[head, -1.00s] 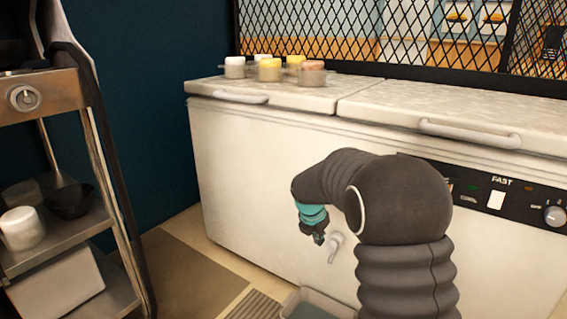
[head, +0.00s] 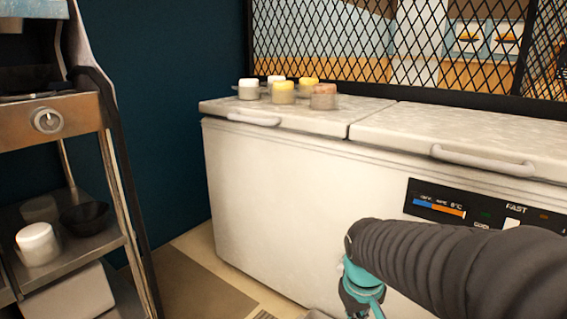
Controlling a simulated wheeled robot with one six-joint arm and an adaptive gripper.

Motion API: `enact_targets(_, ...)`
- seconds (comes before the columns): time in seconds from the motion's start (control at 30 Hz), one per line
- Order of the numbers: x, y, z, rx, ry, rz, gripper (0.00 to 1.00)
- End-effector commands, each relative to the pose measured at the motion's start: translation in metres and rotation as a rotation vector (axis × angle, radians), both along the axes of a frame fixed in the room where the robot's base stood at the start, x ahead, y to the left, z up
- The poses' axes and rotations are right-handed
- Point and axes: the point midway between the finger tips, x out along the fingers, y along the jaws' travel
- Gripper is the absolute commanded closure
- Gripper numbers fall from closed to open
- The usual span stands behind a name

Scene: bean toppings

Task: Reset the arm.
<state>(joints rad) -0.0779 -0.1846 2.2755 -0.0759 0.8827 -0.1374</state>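My arm, in a dark ribbed sleeve, reaches in from the lower right of the head view. My gripper (head: 362,305) is at the bottom edge, below a teal wrist. Its fingers are mostly cut off by the frame, so I cannot tell whether it is open or shut. It is in front of the white chest freezer (head: 290,200) and low beside its front face. Nothing held shows.
Several small containers with white, yellow and brown contents, such as a yellow one (head: 283,92), stand on the freezer's left lid. A metal shelf rack (head: 75,115) with a black bowl (head: 84,217) and a white-topped jar (head: 37,243) stands left. Floor shows between.

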Motion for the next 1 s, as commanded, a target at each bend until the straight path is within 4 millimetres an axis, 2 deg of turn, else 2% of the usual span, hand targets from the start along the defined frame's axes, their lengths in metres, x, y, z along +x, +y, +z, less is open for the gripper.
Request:
enact_targets(0.03, -0.015, -0.001, 0.010, 0.018, -0.022, -0.050, 1.00)
enact_targets(0.2, -0.058, -0.004, 0.030, 0.076, -0.084, -0.178, 1.00)
enact_targets(0.43, -0.102, -0.008, 0.056, 0.117, -0.199, -0.219, 1.00)
enact_targets(0.53, -0.112, -0.011, 0.068, 0.124, -0.251, -0.225, 1.00)
enact_targets(0.7, -0.118, -0.013, 0.086, 0.129, -0.314, -0.231, 1.00)
enact_targets(1.0, -0.118, -0.015, 0.089, 0.129, -0.323, -0.235, 1.00)
